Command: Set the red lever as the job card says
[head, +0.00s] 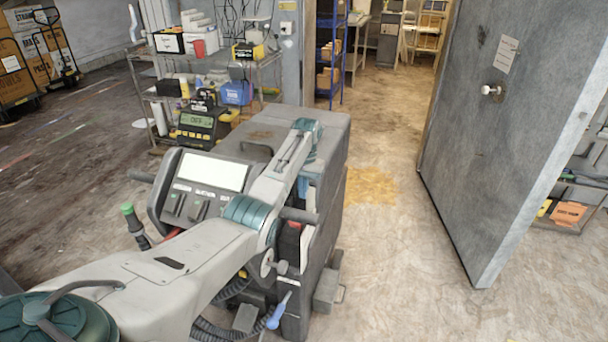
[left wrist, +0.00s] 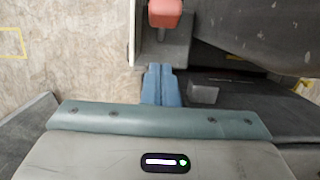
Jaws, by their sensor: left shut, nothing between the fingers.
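A red grip (left wrist: 165,12), apparently the red lever, shows at the top edge of the left wrist view, on a grey mount. In the head view a small red part (head: 294,229) shows at the side of the grey machine (head: 330,155), partly behind my arm. My left gripper (left wrist: 160,84) has its blue fingers shut and empty, apart from the red grip and short of it in the picture. In the head view the gripper (head: 303,188) hangs at the machine's right side. A pale card (head: 506,54) is on the grey door; its writing is too small to read. My right gripper is not in view.
The machine has a panel with a white plate (head: 213,170). A green-tipped lever (head: 128,210) and a blue-tipped lever (head: 280,311) stick out from it. The thick door (head: 515,130) stands open at right. Loaded shelving (head: 222,60) stands behind. Floor is clear between machine and door.

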